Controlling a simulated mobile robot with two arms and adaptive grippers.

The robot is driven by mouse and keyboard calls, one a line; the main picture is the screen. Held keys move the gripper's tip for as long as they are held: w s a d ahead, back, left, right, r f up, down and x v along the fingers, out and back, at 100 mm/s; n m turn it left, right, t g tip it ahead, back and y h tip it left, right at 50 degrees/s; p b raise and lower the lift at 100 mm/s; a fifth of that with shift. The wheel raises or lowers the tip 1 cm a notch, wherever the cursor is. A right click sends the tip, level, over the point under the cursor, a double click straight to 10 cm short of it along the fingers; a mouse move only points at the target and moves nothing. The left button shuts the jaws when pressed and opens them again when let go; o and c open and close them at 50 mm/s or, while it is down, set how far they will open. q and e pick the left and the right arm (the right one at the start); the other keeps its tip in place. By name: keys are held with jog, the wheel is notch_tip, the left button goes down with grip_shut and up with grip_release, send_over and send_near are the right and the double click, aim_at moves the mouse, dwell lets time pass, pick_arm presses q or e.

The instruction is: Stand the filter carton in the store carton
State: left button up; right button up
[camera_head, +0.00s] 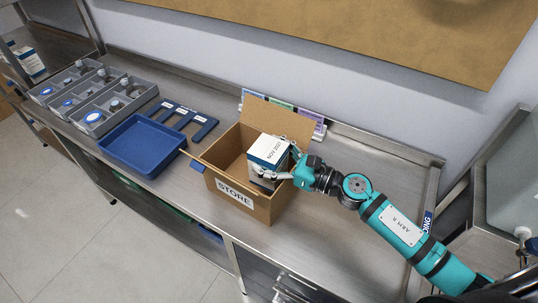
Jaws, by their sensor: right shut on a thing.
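The store carton (250,203) is an open brown box with a STORE label on its front wall, standing on the steel bench. The filter carton (268,150), a white box with a blue band and a printed date, is in the right part of the store carton's opening, roughly upright. Its top stands above the rim and its lower end is hidden by the front wall, so I cannot tell whether it rests on the bottom. My right gripper (283,160) is shut on the filter carton from the right. My left gripper is not in view.
A blue tray (146,146) lies left of the store carton, with a blue slotted rack (186,118) behind it. Grey bins (92,97) with small parts stand at the far left. The store carton's back flap (277,115) stands up. Bench right of my arm is clear.

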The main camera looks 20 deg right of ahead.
jog(key=o, duration=1.4)
jog(key=shift+r+p, duration=0.55)
jog(key=shift+p, duration=0.1)
jog(key=shift+s+d, duration=0.2)
jog(key=shift+b+v, duration=2.5)
jog(key=shift+v, duration=3.25)
jog(key=shift+r, duration=0.15)
